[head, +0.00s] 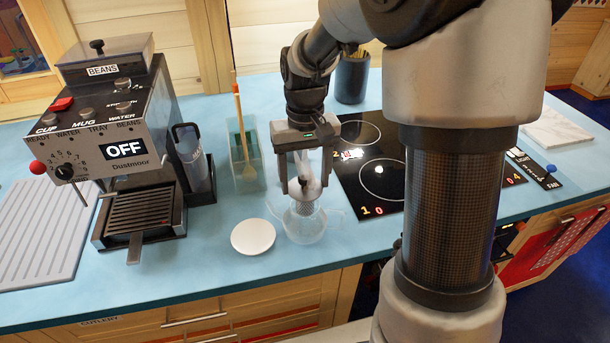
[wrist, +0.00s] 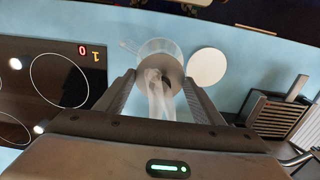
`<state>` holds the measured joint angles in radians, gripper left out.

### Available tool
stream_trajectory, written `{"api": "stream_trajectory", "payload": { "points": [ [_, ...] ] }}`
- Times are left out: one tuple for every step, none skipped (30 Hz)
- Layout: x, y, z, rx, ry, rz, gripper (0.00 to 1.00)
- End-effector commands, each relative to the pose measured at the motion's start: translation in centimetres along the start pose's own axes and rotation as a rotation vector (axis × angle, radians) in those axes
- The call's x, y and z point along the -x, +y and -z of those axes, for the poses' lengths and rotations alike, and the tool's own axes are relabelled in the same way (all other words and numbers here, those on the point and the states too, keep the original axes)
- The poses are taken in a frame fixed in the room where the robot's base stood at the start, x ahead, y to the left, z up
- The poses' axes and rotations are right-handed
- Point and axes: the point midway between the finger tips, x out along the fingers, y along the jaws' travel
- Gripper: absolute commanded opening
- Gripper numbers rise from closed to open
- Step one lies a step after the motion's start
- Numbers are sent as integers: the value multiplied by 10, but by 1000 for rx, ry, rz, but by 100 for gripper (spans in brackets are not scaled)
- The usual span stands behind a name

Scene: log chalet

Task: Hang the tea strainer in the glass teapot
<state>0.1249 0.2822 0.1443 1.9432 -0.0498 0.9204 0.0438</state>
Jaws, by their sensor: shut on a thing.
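The tea strainer (head: 304,207) has a grey round top with a dark knob and a mesh basket below. My gripper (head: 303,187) points straight down and is shut on its upper part. The clear glass teapot (head: 306,232) stands on the blue counter directly below, and the mesh overlaps its mouth in the head view. I cannot tell whether the strainer's rim touches the teapot. In the wrist view the strainer's disc (wrist: 172,70) lies between the fingertips (wrist: 160,84), covering part of the teapot (wrist: 158,46). A pale translucent shape between the fingers blurs the grip.
A white round disc (head: 253,236) lies on the counter just left of the teapot. A black hob (head: 350,187) is to the right. A glass box with a wooden spoon (head: 244,150) stands behind left, and a coffee machine (head: 120,130) farther left. The counter's front edge is near.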

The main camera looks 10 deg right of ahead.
Motion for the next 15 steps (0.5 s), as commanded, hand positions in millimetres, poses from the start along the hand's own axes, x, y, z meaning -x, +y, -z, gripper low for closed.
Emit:
{"api": "stream_trajectory", "payload": {
  "points": [
    [-6, 0, 0, 0, 0, 0, 26],
    [-7, 0, 0, 0, 0, 0, 26],
    [-10, 0, 0, 0, 0, 0, 26],
    [-11, 0, 0, 0, 1, 0, 26],
    [-13, 0, 0, 0, 1, 0, 26],
    [-16, 0, 0, 0, 1, 0, 26],
    [-17, 0, 0, 0, 1, 0, 26],
    [-19, 0, 0, 0, 1, 0, 26],
    [-22, 0, 0, 0, 1, 0, 26],
    [-23, 0, 0, 0, 1, 0, 26],
    [-25, 0, 0, 0, 1, 0, 26],
    [-27, 0, 0, 0, 1, 0, 26],
    [-29, 0, 0, 0, 1, 0, 26],
    [-31, 0, 0, 0, 1, 0, 26],
    [-33, 0, 0, 0, 0, 0, 26]
  ]
}}
